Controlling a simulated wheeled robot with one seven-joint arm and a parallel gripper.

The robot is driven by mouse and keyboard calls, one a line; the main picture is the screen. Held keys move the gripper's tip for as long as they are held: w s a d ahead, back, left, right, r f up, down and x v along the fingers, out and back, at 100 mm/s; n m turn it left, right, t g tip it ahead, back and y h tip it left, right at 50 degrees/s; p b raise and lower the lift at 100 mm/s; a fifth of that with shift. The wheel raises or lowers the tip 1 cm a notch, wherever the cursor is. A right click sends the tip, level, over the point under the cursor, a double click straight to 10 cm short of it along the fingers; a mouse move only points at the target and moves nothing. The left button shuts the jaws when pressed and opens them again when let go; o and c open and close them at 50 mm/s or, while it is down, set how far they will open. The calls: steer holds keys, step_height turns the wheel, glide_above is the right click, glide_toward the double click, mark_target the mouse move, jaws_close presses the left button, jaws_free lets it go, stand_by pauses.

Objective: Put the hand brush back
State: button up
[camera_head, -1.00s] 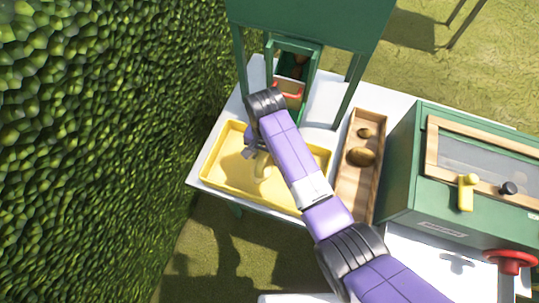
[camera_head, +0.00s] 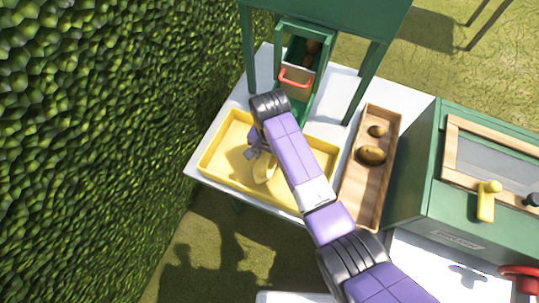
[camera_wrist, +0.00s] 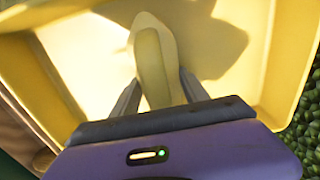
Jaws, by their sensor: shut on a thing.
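A long, pale yellow thing, apparently the hand brush (camera_wrist: 154,68), is between my gripper's fingers in the wrist view. My gripper (camera_wrist: 157,92) is shut on it. The brush points away from the gripper and casts a shadow on the yellow tray (camera_wrist: 275,65). In the head view, my gripper (camera_head: 256,150) is over the left part of the yellow tray (camera_head: 214,150), and the brush (camera_head: 264,169) shows beside my arm. Whether the brush touches the tray floor is unclear. My arm hides part of the tray.
A wooden tray (camera_head: 369,190) with brown lumps (camera_head: 371,155) lies right of the yellow tray. Behind stands a green stand with a chute and red handle (camera_head: 295,79). A green box (camera_head: 440,190) is at right. A hedge (camera_head: 100,150) rises at left.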

steer(key=o, duration=1.4)
steer(key=shift+o, duration=0.2)
step_height(320, 180, up, 12)
steer(key=shift+r, duration=0.1)
